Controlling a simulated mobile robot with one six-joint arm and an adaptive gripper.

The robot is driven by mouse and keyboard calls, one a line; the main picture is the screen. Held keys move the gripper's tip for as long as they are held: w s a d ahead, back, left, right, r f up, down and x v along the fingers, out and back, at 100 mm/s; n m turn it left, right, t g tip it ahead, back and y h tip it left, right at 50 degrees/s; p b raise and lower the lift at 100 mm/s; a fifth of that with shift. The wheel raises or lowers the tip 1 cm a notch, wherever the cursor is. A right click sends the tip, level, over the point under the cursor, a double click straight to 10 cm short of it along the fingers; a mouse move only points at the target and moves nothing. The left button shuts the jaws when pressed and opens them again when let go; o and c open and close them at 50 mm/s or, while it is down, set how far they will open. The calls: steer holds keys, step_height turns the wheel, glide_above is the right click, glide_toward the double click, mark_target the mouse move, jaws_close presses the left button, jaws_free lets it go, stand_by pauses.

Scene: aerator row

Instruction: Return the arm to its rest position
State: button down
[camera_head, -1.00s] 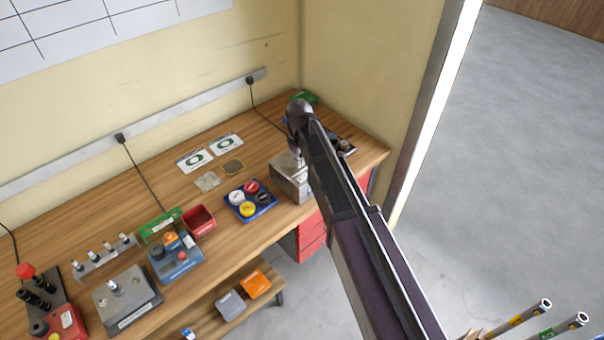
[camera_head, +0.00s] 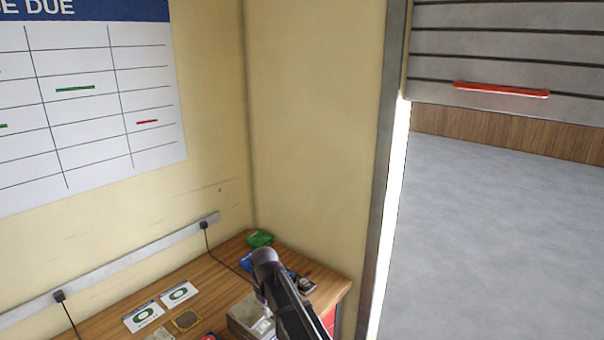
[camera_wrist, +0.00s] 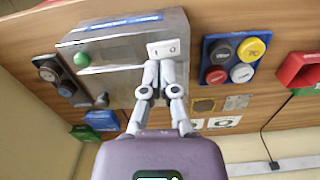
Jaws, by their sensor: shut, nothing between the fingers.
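My gripper (camera_wrist: 161,65) shows in the wrist view with its two fingers together and nothing between them. Its tips overlap a small white block (camera_wrist: 165,46) on the front of a grey metal box (camera_wrist: 110,80); I cannot tell whether they touch it. The box has a green button (camera_wrist: 82,59). In the head view my arm (camera_head: 288,305) reaches over the right end of the bench and partly covers the grey box (camera_head: 243,315). My gripper cannot be made out there.
The wooden bench (camera_head: 212,283) meets the side wall. In the wrist view a blue tray (camera_wrist: 210,44) with round caps and a red bin (camera_wrist: 297,70) lie right of the box. Green (camera_wrist: 101,119) and dark items (camera_wrist: 55,75) lie left. A doorway opens onto clear floor (camera_head: 500,220).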

steer(key=s+d+f+m+b, duration=0.1)
steer(key=s+d+m, duration=0.3)
steer(key=d, duration=1)
steer(key=s+d+f+m+b, duration=0.2)
steer(key=s+d+m, duration=0.3)
steer(key=s+d, duration=0.5)
steer(key=d, duration=0.4)
steer(key=shift+f+m+b, duration=0.3)
steer(key=shift+f, duration=0.05)
